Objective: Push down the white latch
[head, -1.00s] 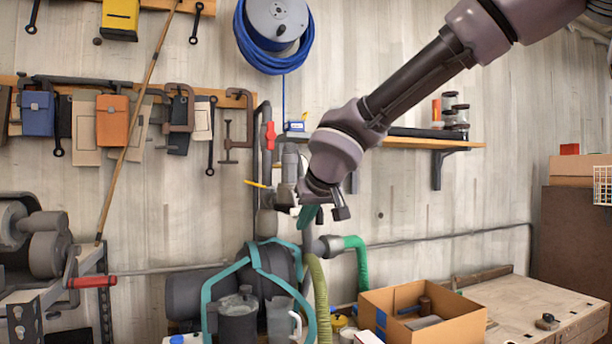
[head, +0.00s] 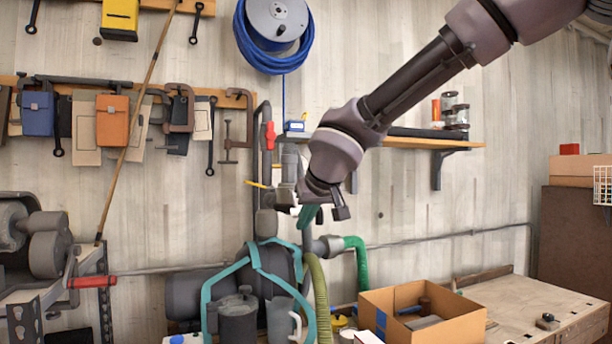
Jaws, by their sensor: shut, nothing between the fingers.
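My gripper (head: 288,200) is at the lower end of my arm, in the middle of the head view. It is small and partly hidden by my wrist, and its fingers are shut and empty. It is in front of the grey vertical pipes and fittings by the wall. I cannot make out the white latch for certain. A small pale spot shows by the gripper's tip, but I cannot tell whether it is part of the latch. Whether the gripper touches anything is also unclear.
A red-handled valve (head: 270,135) and a yellow lever (head: 257,184) are close by on the pipes. A green hose (head: 357,262) and teal-framed tank equipment (head: 238,318) are below. An open cardboard box (head: 420,323) stands lower right.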

